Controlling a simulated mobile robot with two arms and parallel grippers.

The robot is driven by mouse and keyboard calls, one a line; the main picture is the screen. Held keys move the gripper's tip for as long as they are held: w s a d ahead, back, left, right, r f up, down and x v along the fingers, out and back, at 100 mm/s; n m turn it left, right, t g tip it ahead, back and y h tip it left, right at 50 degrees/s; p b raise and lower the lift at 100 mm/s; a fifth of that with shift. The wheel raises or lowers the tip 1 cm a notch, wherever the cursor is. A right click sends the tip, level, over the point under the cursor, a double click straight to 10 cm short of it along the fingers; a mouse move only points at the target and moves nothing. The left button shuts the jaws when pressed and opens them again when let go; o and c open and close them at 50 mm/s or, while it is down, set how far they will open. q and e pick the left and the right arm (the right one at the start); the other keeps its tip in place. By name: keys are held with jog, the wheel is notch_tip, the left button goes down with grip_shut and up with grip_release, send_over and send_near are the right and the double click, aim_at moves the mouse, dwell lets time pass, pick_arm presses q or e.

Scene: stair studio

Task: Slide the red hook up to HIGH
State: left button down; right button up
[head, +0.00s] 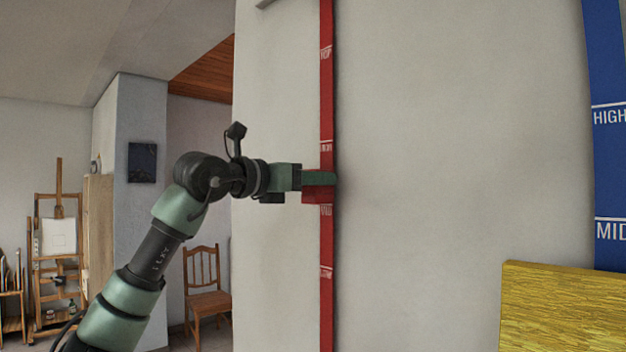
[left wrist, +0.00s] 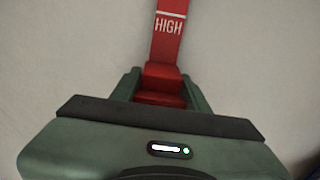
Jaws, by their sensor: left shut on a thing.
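The red strip (head: 326,100) runs up the pale wall with white marks and labels. The red hook (head: 318,194) sits on it between the mark labelled MID below and the HIGH mark above. My left gripper (head: 320,182) is shut on the hook from the left. In the left wrist view the hook (left wrist: 160,85) lies between the two green fingers, and the HIGH label (left wrist: 169,26) on the strip shows just above it. My right gripper is not in view.
A blue strip (head: 606,150) with HIGH and MID marks runs up the wall at the right. A yellow panel (head: 562,305) stands at the lower right. A wooden chair (head: 203,285) and an easel (head: 58,245) stand far back at left. The wall between the strips is bare.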

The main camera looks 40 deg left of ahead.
pick_arm(q)
notch_tip(320, 180, up, 13)
jog(key=p, duration=1.1)
jog(key=shift+r+p, duration=0.1)
jog(key=shift+p, duration=0.25)
jog(key=c, duration=0.7)
grip_release()
jog(key=shift+w, duration=0.1)
jog(key=shift+s+f+b, duration=0.25)
jog(key=shift+s+b, duration=0.2)
jog(key=shift+s, duration=0.05)
jog(key=b, duration=0.2)
send_near(326, 117)
jog(key=shift+s, duration=0.65)
